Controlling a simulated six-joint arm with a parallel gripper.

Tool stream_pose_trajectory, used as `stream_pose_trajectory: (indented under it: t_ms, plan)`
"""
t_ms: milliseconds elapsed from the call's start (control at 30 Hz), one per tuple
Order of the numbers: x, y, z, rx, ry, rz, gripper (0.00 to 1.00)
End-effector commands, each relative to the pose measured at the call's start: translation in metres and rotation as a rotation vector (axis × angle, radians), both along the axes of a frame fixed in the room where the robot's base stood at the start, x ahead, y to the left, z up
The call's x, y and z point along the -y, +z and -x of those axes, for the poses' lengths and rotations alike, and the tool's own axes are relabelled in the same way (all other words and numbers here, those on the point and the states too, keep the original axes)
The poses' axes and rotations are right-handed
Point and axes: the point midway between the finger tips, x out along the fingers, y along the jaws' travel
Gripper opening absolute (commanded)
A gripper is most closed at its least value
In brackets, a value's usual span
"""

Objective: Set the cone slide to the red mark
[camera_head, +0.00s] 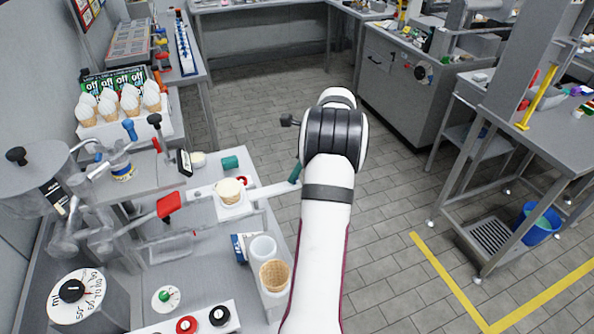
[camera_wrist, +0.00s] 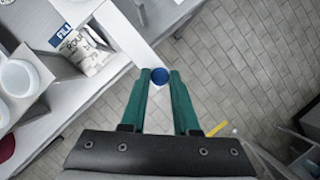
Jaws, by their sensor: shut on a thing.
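My gripper (camera_wrist: 160,78) has green fingers, closed on a round blue knob (camera_wrist: 159,75) at the end of a white bar (camera_wrist: 128,38) in the wrist view. In the head view a green fingertip of my gripper (camera_head: 295,173) shows beside my white arm, at the right end of the pale bar (camera_head: 268,190). At the bar's left end a white plate (camera_head: 232,210) bears a cone-coloured round piece (camera_head: 229,188). The knob is hidden in the head view. A small red piece (camera_head: 242,180) shows just behind the plate; I cannot tell whether it is the red mark.
A waffle cone (camera_head: 275,277) and a white cup (camera_head: 263,248) stand near the counter's right edge, beside a blue-and-white carton (camera_head: 240,248). A red-handled lever (camera_head: 168,205) is left of the plate. Bare tiled floor (camera_head: 395,230) lies right of my arm.

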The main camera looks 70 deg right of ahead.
Motion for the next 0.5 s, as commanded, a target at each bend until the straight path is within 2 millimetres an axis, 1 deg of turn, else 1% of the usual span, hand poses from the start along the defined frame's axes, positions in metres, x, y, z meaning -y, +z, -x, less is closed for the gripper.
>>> stream_pose_trajectory:
  t_ms: [167,233,367,500]
  plan:
    - [-0.001,0.001,0.000,0.000,-0.001,0.000,0.00]
    - [-0.005,0.001,-0.005,0.000,0.002,0.001,0.00]
    - [-0.026,0.001,-0.026,-0.002,0.003,-0.003,0.00]
    - [-0.051,0.001,-0.051,-0.001,0.004,-0.002,0.00]
